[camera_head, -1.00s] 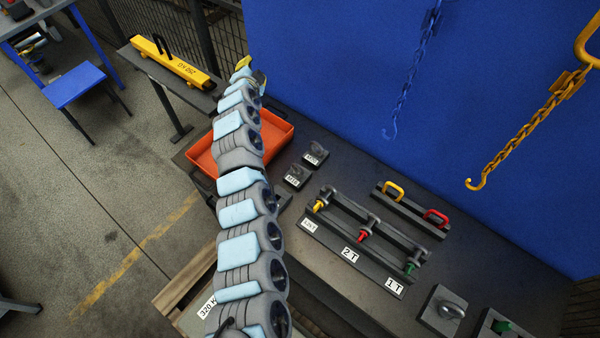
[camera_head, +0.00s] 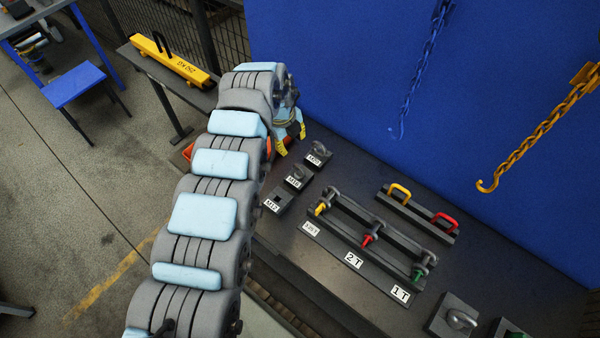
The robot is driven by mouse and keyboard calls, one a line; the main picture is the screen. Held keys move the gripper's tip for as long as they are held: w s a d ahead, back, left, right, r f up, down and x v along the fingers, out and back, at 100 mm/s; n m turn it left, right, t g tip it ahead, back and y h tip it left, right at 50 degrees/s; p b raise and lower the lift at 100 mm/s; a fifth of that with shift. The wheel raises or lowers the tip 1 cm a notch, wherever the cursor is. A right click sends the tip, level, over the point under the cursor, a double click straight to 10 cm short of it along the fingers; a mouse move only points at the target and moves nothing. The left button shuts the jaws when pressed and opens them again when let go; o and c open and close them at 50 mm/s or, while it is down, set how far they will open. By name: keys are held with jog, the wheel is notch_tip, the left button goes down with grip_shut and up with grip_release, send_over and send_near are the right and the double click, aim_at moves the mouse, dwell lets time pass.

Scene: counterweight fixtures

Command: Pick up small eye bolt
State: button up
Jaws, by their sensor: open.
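Three small dark blocks stand in a row on the dark bench. The block labelled M12 (camera_head: 280,198) shows a dark recess, and I see no ring on it. The block labelled M16 (camera_head: 298,177) bears a small grey eye bolt (camera_head: 299,171). The block labelled M20 (camera_head: 320,154) bears another grey eye bolt (camera_head: 319,147). I cannot tell for sure which is the small one. My gripper (camera_head: 291,140) is open, with yellow-tipped fingers pointing down, just behind and left of the M20 and M16 blocks. Nothing shows between its fingers.
The orange tray (camera_head: 187,152) is mostly hidden behind my arm. A shackle rack (camera_head: 365,250) and a rack with yellow and red handles (camera_head: 418,215) stand to the right. A larger ring block (camera_head: 452,318) is at front right. A yellow chain (camera_head: 545,120) hangs at the right.

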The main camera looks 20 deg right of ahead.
aim_at(298, 167)
jog(key=f, duration=0.4)
jog(key=d+f, duration=0.1)
jog(key=f, duration=0.3)
jog(key=w+d+f+p, duration=0.1)
jog(key=f, duration=0.3)
jog(key=shift+d+f, duration=0.2)
jog(key=shift+f, duration=0.2)
jog(key=shift+w+d+f, duration=0.1)
jog(key=shift+d+f, duration=0.05)
jog(key=shift+f, duration=0.85)
jog(key=shift+w+d+f, duration=0.1)
jog(key=shift+f, duration=0.9)
grip_shut()
